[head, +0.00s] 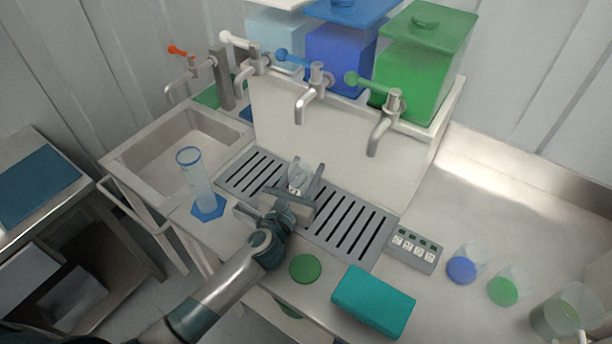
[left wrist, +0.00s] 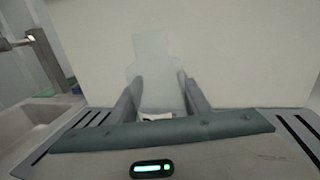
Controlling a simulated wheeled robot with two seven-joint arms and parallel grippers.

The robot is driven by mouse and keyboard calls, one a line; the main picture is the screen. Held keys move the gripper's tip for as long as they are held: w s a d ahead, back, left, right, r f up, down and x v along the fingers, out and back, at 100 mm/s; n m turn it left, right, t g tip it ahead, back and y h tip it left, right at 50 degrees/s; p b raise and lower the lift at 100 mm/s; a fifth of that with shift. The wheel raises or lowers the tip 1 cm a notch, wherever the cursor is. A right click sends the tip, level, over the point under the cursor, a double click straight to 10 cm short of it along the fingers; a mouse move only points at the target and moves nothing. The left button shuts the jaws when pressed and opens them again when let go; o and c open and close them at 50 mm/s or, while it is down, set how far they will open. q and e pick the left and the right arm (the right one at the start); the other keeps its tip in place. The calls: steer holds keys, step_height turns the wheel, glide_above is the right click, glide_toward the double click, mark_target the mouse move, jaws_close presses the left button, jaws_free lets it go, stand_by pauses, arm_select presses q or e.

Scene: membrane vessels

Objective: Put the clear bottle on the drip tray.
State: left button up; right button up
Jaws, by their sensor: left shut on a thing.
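The clear bottle (head: 298,174) is pale and see-through and stands upright between the fingers of my left gripper (head: 303,187). The gripper is shut on it, over the drip tray (head: 352,226), a grey slotted plate. In the left wrist view the bottle (left wrist: 157,58) rises between the two fingers (left wrist: 160,98), against a pale panel. The bottle's base is hidden by the gripper, so I cannot tell whether it touches the tray. The tray's slots (left wrist: 302,132) show at the right of the wrist view.
Taps (head: 385,112) with coloured handles hang from the panel behind the tray. A measuring cylinder (head: 197,178) stands left of the tray, beside a sink (head: 172,148). A green disc (head: 305,268), a teal block (head: 373,301), a button box (head: 414,250) and cups (head: 467,262) lie in front and right.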

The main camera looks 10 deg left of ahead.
arm_select(q)
steer(key=shift+f, duration=1.05)
steer(key=shift+f, duration=0.15)
steer(key=o, duration=1)
steer(key=shift+o, duration=0.2)
steer(key=shift+s, duration=0.4)
steer(key=s+b, duration=0.1)
steer(key=s, duration=0.2)
steer(key=s+a, duration=0.1)
steer(key=s, duration=0.2)
steer(key=s+b, duration=0.1)
steer(key=s, duration=0.3)
steer(key=shift+a+b, duration=0.3)
steer(key=shift+a, duration=0.05)
steer(key=shift+s+a, duration=0.1)
steer(key=shift+s, duration=0.45)
